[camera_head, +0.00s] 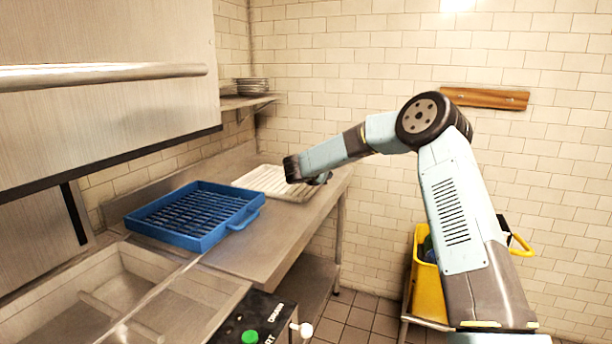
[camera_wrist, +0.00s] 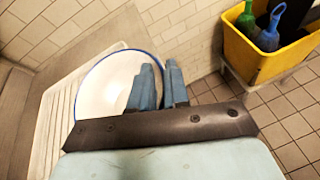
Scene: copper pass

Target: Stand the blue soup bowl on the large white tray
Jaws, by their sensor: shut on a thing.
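The soup bowl (camera_wrist: 103,88), white inside with a blue rim, shows in the wrist view just left of my gripper. My gripper (camera_wrist: 158,78) is shut on the bowl's right edge. In the head view my gripper (camera_head: 320,178) is at the right edge of the large white tray (camera_head: 262,178), and the bowl is hard to make out there. The ribbed tray also shows in the wrist view (camera_wrist: 58,118), below and left of the bowl. I cannot tell whether the bowl touches the tray. The arm hides part of the tray.
A blue slatted rack (camera_head: 195,215) stands on the steel counter (camera_head: 275,235), left of the tray. A shelf with stacked plates (camera_head: 252,86) is on the back wall. A yellow bucket cart (camera_head: 425,285) stands on the floor to the right.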

